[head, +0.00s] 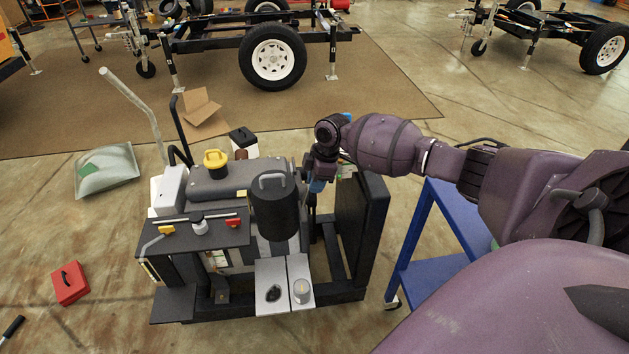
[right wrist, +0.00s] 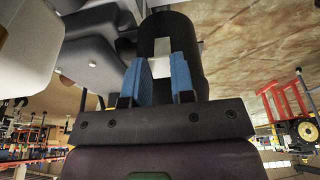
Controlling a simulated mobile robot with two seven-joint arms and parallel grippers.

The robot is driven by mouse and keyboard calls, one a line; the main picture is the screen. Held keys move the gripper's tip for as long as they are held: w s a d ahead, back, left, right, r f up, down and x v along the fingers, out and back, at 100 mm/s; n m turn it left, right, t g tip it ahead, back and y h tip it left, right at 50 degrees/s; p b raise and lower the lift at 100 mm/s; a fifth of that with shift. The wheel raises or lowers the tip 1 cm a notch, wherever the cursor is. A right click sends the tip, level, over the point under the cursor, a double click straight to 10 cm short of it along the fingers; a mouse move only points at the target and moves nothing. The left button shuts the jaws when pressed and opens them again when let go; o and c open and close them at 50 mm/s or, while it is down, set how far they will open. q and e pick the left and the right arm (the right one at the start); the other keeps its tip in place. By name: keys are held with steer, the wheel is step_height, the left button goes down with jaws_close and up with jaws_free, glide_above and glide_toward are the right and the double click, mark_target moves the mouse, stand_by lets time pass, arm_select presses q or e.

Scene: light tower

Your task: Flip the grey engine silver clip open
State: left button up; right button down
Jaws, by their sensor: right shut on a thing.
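The grey engine (head: 235,183) sits in a black frame, with a black cylinder (head: 273,212) on its right side. The cylinder also shows in the right wrist view (right wrist: 184,32), just beyond my fingers. My right gripper (head: 316,190) points down at the engine's right side, right of the cylinder. In the right wrist view, its blue fingers (right wrist: 161,78) are close together around a pale silver piece (right wrist: 157,66), which looks like the clip. The fingers cover part of it, and its angle is unclear. In the head view the gripper hides this spot. My left gripper is out of view.
A blue stand (head: 415,235) is right of the engine, below my right arm. A black upright panel (head: 361,225) stands close to the gripper's right. A red box (head: 70,283) lies on the floor at left. Trailers with wheels (head: 272,58) are at the back.

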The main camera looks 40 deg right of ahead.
steer(key=c, duration=1)
jaws_free()
steer(key=shift+o, duration=0.2)
steer(key=shift+r, duration=0.25)
steer(key=p+v, duration=0.2)
steer(key=v, duration=0.8)
steer(key=shift+s+r, duration=0.1)
